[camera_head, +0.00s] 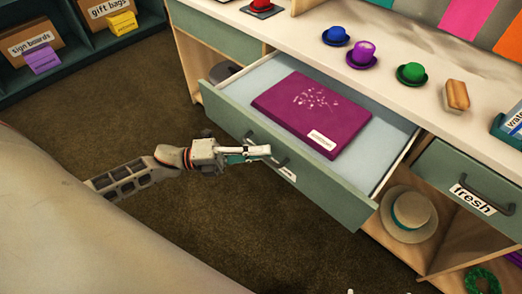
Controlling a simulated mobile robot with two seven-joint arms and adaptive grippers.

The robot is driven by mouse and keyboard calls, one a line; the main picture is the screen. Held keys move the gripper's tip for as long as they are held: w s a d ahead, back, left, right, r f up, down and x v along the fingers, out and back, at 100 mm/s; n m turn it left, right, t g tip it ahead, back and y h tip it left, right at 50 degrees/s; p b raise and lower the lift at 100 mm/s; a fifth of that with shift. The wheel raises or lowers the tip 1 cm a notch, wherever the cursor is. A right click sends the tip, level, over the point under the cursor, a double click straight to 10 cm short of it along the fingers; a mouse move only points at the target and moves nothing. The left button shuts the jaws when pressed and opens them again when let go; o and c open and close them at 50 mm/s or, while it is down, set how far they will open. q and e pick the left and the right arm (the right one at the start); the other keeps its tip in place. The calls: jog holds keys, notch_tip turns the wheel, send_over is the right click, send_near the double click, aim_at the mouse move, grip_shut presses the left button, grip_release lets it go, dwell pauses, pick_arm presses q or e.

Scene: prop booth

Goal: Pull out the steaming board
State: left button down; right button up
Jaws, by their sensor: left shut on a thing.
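A green-grey drawer (318,185) stands pulled out from the white-topped counter. A flat purple board (310,115) with a pale speckled pattern and a small white label lies inside it; the label is too small to read. My left gripper (266,153) is at the dark handle (285,160) on the drawer's front and is shut on it. The gripper partly hides the handle and the label beside it.
Small blue, purple and green hats (411,73) and a brush (457,95) stand on the countertop (390,40). The carpet (240,235) before the drawer is clear.

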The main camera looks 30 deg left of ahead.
pick_arm(q)
jog(key=c, duration=2.4)
grip_release()
jog(key=v, duration=1.2)
